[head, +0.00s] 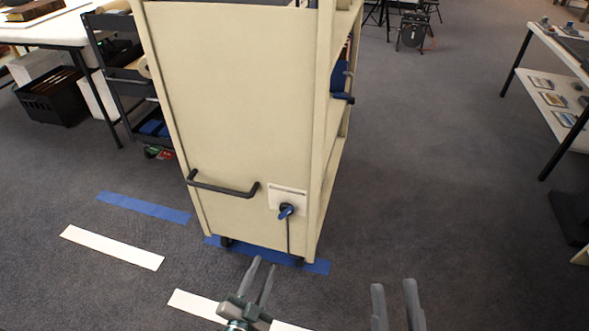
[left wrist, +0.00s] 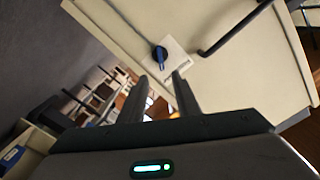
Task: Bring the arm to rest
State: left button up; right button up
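My left gripper (head: 261,281) is at the bottom centre of the head view, in front of the cart's lower end. Its fingers stand a little apart with nothing between them. In the left wrist view its two fingers (left wrist: 163,98) point towards the cart's end panel, with a gap between them. My right gripper (head: 394,302) is at the bottom right of centre over bare carpet, its fingers apart and empty.
A cream shelf cart (head: 235,95) stands ahead, with a black handle (head: 222,190) and a blue knob (head: 286,211) on its end panel. Blue (head: 145,207) and white (head: 110,247) floor strips lie left. A table (head: 560,45) is at right. Carpet right of the cart is clear.

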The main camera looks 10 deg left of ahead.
jog(key=shift+r, duration=0.1)
